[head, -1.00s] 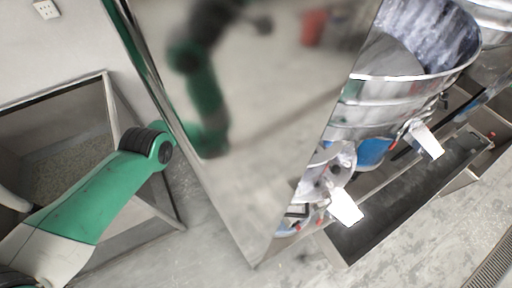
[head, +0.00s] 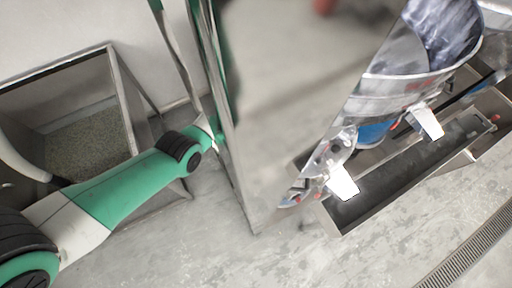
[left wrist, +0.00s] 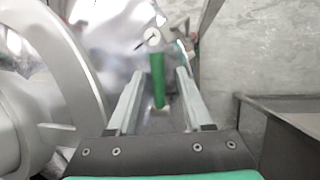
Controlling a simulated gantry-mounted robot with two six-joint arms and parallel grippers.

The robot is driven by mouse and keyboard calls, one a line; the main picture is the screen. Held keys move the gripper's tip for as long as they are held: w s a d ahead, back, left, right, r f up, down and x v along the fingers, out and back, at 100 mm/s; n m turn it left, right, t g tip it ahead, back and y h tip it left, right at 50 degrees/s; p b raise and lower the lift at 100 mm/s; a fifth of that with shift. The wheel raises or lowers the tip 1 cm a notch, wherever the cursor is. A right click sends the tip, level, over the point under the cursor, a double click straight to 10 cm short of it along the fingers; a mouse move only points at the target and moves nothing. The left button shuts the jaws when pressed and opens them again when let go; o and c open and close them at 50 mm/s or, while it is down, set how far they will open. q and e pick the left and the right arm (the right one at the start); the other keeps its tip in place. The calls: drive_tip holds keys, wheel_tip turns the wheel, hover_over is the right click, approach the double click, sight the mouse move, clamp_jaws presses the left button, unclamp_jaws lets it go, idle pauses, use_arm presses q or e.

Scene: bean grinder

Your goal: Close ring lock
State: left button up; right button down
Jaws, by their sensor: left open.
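I cannot clearly make out the ring lock. In the left wrist view a thick pale grey curved rim (left wrist: 84,70) stands close on the left, beside my left gripper (left wrist: 160,74). The gripper's two fingers are apart. A green bar (left wrist: 158,80) with a round pale end shows between them; I cannot tell whether it is a solid part or a reflection. In the head view my left arm reaches right to the edge of a large shiny steel panel (head: 285,110), and its gripper is hidden there. My right gripper is not in view.
A steel bin (head: 115,90) holding pale grains stands at the left. A steel drum (head: 400,85) and a long dark trough (head: 400,175) are at the right. Grey floor (head: 330,255) is clear in front.

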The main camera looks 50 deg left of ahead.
use_arm(q)
drive_tip(key=shift+f, duration=0.15)
drive_tip(key=shift+c, duration=0.2)
drive_tip(key=c, duration=0.7)
clamp_jaws()
